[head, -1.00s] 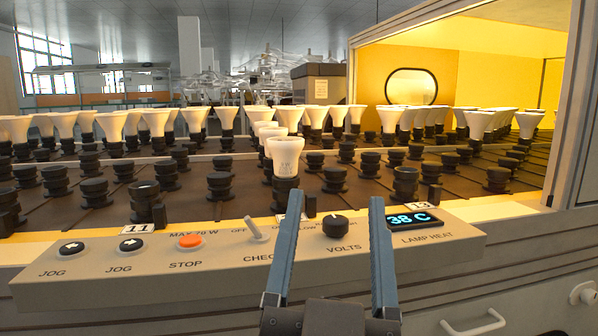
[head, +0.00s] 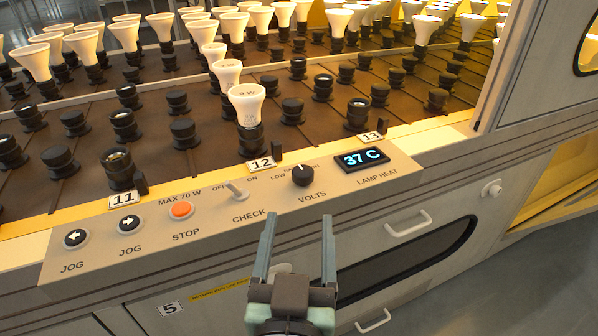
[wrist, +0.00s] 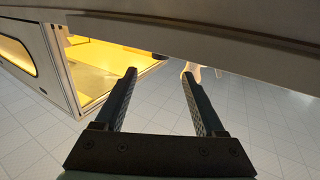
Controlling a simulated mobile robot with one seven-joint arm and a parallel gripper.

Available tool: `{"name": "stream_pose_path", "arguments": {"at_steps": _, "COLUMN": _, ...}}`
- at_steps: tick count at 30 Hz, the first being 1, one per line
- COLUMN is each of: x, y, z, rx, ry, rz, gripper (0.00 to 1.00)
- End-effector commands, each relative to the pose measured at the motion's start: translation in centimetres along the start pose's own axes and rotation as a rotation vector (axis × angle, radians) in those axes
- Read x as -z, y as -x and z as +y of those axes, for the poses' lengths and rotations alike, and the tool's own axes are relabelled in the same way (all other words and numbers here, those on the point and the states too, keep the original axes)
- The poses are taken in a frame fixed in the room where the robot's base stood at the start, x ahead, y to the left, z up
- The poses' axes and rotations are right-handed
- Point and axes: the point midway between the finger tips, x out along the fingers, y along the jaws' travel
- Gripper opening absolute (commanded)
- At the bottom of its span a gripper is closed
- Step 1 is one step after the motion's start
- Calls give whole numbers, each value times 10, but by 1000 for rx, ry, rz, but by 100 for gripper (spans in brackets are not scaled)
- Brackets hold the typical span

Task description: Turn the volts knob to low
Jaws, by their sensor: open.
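The volts knob (head: 303,175) is a round black knob with a light pointer line, on the beige control panel (head: 215,218) in the head view. Its pointer leans up and slightly left, between the LOW mark at left and the marking at right. My gripper (head: 299,226) is open and empty, below and in front of the knob, apart from it. In the wrist view my gripper (wrist: 158,75) shows two separated fingers with floor between them. The knob is not visible in the wrist view.
Left of the knob are the check switch (head: 236,190), red stop button (head: 181,210) and two jog buttons. The lamp heat display (head: 362,158) reads 37 C at right. Bulbs and sockets fill the rack behind. Drawer handles (head: 408,224) protrude below the panel.

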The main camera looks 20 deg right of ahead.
Motion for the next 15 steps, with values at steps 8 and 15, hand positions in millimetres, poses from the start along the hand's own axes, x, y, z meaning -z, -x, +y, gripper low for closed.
{"name": "stream_pose_path", "arguments": {"at_steps": 8, "x": 0, "y": -40, "z": 0, "rx": 1, "ry": -2, "rz": 3, "gripper": 72}}
{"name": "stream_pose_path", "arguments": {"at_steps": 15, "x": -1, "y": -78, "z": 0, "rx": 2, "ry": -2, "rz": 2, "gripper": 72}}
